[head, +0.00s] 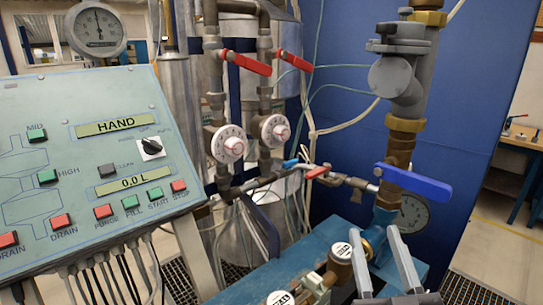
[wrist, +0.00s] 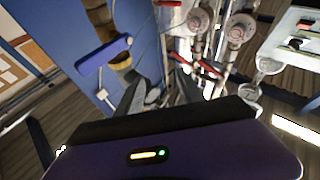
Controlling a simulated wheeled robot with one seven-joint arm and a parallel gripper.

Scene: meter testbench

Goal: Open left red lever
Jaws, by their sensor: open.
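The left red lever (head: 250,64) is on the left of two upright pipes in the head view, sloping down to the right. A second red lever (head: 291,61) sits on the right pipe at a similar height and slope. My gripper (head: 373,238) is at the lower right of the head view, fingers apart and empty, well below and right of both levers. In the wrist view my gripper's dark fingers (wrist: 156,94) are spread with nothing held. Red handle parts (wrist: 210,69) show beyond them, but I cannot tell which handle they belong to.
A control panel (head: 85,155) fills the left. White dials (head: 228,144) sit below the red levers. A small red handle (head: 318,171) and a blue lever (head: 413,185) lie between levers and gripper; the blue lever also shows in the wrist view (wrist: 103,55). Brass meters (head: 341,253) stand below.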

